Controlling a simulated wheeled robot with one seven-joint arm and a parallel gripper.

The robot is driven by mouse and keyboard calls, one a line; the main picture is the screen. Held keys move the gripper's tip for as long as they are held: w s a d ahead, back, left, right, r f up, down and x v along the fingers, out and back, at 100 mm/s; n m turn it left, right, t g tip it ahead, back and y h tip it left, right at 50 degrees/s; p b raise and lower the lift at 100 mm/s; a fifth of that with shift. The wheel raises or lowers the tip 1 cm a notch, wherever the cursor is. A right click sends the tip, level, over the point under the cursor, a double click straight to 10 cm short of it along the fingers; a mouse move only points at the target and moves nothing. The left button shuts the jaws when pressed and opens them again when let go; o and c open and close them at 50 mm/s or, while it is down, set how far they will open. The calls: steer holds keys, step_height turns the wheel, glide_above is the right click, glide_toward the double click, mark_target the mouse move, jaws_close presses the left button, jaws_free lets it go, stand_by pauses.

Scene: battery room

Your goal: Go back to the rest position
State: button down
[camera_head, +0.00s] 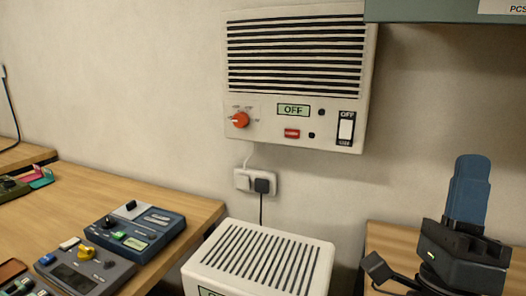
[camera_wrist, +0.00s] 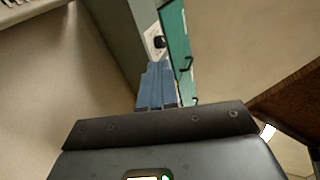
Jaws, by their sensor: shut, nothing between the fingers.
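My gripper (camera_head: 472,160) is at the right of the head view, with its blue fingers pointing up and its dark body below them. The fingers are together and hold nothing. It is in front of the wall and the right-hand wooden table, apart from the wall unit. In the wrist view the blue fingers (camera_wrist: 156,68) show side by side beyond the dark wrist plate, with nothing between them.
A wall unit (camera_head: 260,125) with an orange knob reads OFF. A power socket (camera_head: 243,180) with plugs sits below it, above a white vented box (camera_head: 222,284). Control boxes (camera_head: 165,232) stand on the left table (camera_head: 75,205). A green cabinet (camera_head: 430,10) overhangs at upper right.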

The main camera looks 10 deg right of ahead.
steer(key=s+a+f+n+t+y, duration=0.1)
steer(key=s+f+n+y, duration=0.1)
steer(key=f+n+y, duration=0.45)
steer(key=s+a+f+n+t+y, duration=0.2)
steer(key=s+f+n+y, duration=0.15)
steer(key=n+y, duration=0.65)
steer(key=s+a+f+n+g+y, duration=0.1)
steer(key=s+a+f+n+g, duration=0.1)
steer(key=s+f+n+g, duration=0.4)
steer(key=s+a+f+n+g+y, duration=0.2)
steer(key=s+f+n+g, duration=0.3)
steer(key=s+f, duration=0.5)
steer(key=s+a+g, duration=0.1)
steer(key=s, duration=0.3)
steer(key=shift+f+n, duration=0.35)
steer(key=shift+y, duration=0.25)
